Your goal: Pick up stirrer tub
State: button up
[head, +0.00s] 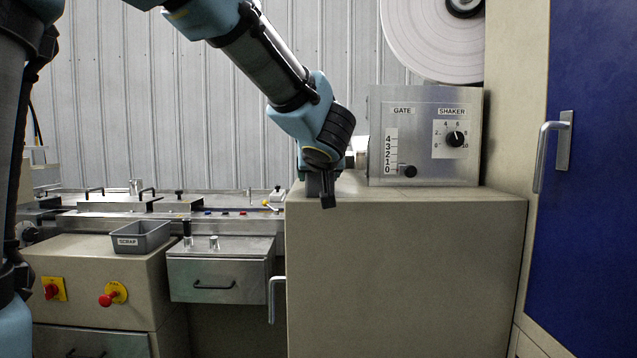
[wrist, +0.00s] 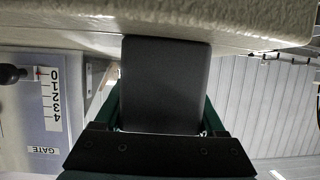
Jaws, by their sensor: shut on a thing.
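The stirrer tub (wrist: 165,80) appears in the wrist view as a plain dark grey block with rounded corners. My gripper (wrist: 163,112) is shut on it, with a green finger along each side. The tub's far end meets the edge of the beige surface in that view; I cannot tell whether they touch. In the head view my gripper (head: 322,185) is low over the left front edge of the beige cabinet top. The tub's shape is hard to make out there, and its inside does not show.
The beige cabinet (head: 405,270) carries the steel gate and shaker panel (head: 425,137), just right of my gripper. A scrap bin (head: 140,238) and a steel drawer (head: 218,279) are at left. A blue door (head: 592,200) stands at right.

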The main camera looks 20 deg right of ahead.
jog(key=c, duration=0.7)
